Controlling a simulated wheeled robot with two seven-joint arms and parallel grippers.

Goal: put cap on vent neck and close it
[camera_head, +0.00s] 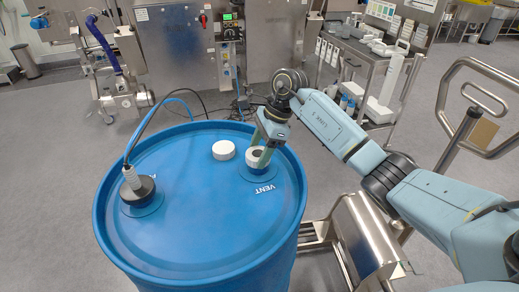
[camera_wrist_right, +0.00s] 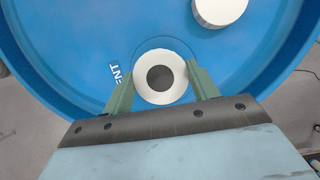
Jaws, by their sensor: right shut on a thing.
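A blue drum (camera_head: 195,235) stands in front of me, with the word VENT on its lid. At the vent is a white ring (camera_head: 257,155) with a dark round centre; I cannot tell whether it is the neck itself or a piece on it. My right gripper (camera_head: 264,152) points down and is shut on this ring. In the right wrist view the two green fingers (camera_wrist_right: 162,86) press on either side of the ring (camera_wrist_right: 142,87). A plain white round cap (camera_head: 223,150) lies on the lid left of the vent; it also shows in the right wrist view (camera_wrist_right: 219,10). My left gripper is not in view.
A black fitting (camera_head: 138,190) with a blue hose stands on the drum's left side. The front of the lid is clear. Steel machines (camera_head: 175,45) and a loaded cart (camera_head: 375,60) stand behind. A metal rail frame (camera_head: 470,110) is at the right.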

